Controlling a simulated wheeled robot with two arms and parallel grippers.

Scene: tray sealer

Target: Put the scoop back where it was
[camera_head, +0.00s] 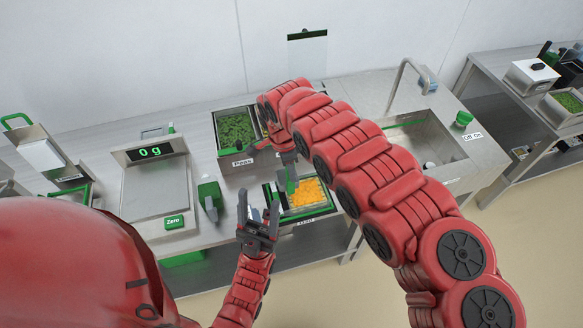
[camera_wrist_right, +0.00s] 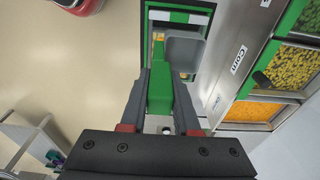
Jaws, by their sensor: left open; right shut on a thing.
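The scoop has a green handle (camera_wrist_right: 160,92) and a grey bowl (camera_wrist_right: 184,50). My right gripper (camera_wrist_right: 160,84) is shut on the green handle in the right wrist view. My right arm hides part of the bins there. My left gripper (camera_head: 258,222) is open and empty, fingers pointing up, lower left of the orange bin and apart from the scoop.
A scale (camera_head: 157,192) reading 0 g stands at the left, with a green block-like object (camera_head: 209,195) beside it. A bin of peas (camera_head: 235,128) stands behind. A sink (camera_head: 425,140) with a tap is at the right. In the right wrist view, the Corn label (camera_wrist_right: 239,60) is beside yellow food (camera_wrist_right: 294,66).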

